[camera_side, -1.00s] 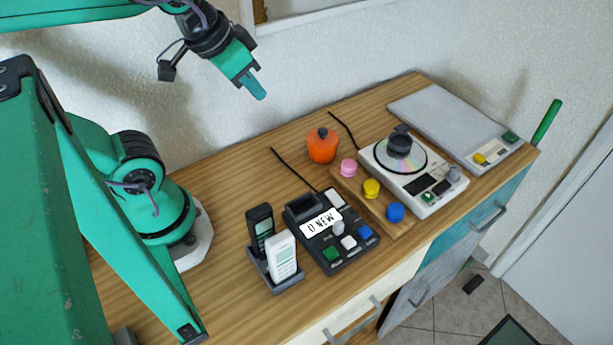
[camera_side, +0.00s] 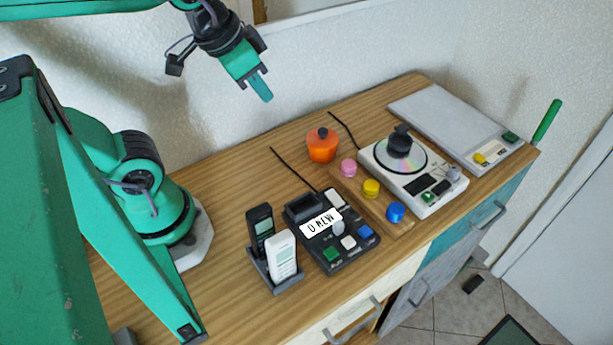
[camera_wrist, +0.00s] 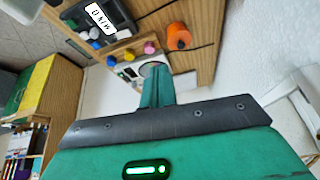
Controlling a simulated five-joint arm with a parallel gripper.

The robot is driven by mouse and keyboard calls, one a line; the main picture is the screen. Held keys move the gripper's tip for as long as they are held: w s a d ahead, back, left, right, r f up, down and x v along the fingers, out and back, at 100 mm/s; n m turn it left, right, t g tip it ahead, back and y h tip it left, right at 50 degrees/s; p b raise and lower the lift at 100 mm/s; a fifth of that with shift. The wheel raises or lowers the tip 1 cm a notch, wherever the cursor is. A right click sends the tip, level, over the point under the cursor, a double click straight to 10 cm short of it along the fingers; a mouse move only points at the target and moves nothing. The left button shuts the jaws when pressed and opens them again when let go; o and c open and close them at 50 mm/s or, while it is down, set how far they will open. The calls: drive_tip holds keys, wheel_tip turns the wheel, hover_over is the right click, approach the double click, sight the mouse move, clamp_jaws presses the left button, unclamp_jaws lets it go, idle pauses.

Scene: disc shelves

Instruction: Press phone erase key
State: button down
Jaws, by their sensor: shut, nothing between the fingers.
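The phone base (camera_side: 335,238) is a dark unit on the wooden cabinet top, with a white label reading "0 NEW" and several keys. A green key (camera_side: 331,254), a white key (camera_side: 348,242) and a blue key (camera_side: 365,232) line its front edge. A grey knob or key stands beside the label. Which one is the erase key I cannot tell.
A cradle with a black handset (camera_side: 260,225) and a white handset (camera_side: 282,254) stands left of the phone base. An orange pot (camera_side: 322,146), a board with coloured knobs (camera_side: 371,188), a disc player (camera_side: 425,195) and a grey scale-like slab (camera_side: 445,118) stand to the right.

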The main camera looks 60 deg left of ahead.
drive_tip(key=w+d+f+m+g, duration=0.2)
drive_tip(key=w+d+m+g, duration=0.15)
drive_tip(key=d+m, duration=0.5)
drive_tip(key=m+g, duration=0.2)
drive_tip(key=m, duration=0.6)
hover_over(348, 241)
drive_tip(key=shift+w+f, duration=0.1)
drive_tip(key=shift+f, duration=2.25)
drive_tip(key=shift+f, duration=0.1)
wheel_tip(348, 241, down, 14)
drive_tip(key=shift+r, duration=0.1)
